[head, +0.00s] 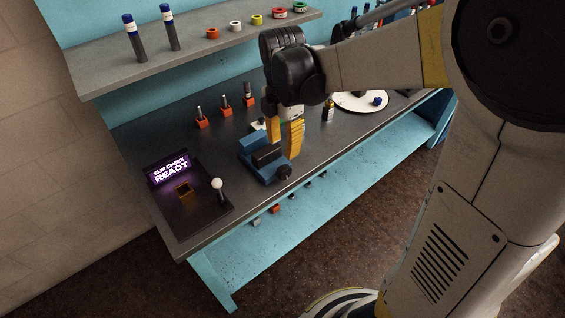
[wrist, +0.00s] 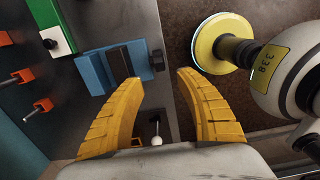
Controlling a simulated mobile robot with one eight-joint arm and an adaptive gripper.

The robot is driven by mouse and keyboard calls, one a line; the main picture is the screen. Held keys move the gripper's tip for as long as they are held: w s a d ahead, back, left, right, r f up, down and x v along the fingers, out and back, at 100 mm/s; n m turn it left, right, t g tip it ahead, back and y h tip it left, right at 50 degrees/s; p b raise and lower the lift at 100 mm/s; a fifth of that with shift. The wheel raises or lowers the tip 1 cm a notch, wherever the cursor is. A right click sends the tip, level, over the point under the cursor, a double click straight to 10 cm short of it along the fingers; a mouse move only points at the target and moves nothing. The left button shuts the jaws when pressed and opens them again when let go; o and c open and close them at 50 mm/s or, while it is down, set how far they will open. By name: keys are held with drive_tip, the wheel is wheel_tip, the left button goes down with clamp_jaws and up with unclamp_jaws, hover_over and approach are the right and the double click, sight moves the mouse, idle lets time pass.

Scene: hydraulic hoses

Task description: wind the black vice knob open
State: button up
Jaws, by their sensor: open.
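The blue vice (head: 258,168) stands near the bench's front edge, with a dark block or jaw gap along its top. Its black knob (head: 284,172) sticks out on the side towards the front edge. In the wrist view the vice (wrist: 100,70) lies left of centre, and the knob (wrist: 157,60) shows beyond and between my fingertips. My gripper (head: 284,155) has yellow fingers, spread open and empty, above and close to the vice and knob. In the wrist view the gripper (wrist: 160,78) shows clear space between its fingers. I see no contact with the knob.
A slip-check box (head: 183,194) with a lit "READY" sign and a white-balled lever (head: 217,184) stands left on the bench. Orange holders (head: 225,109) stand behind the vice. A white plate (head: 352,101) lies to the right. A shelf (head: 190,55) runs above the back.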

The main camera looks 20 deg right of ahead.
sight(284, 167)
drive_tip(key=f+b, duration=0.2)
drive_tip(key=f, duration=0.3)
drive_tip(key=f+b, duration=0.2)
drive_tip(key=f, duration=0.3)
drive_tip(key=shift+w+d+f, duration=0.15)
drive_tip(key=shift+d+f, duration=0.05)
drive_tip(key=shift+f, duration=0.2)
clamp_jaws()
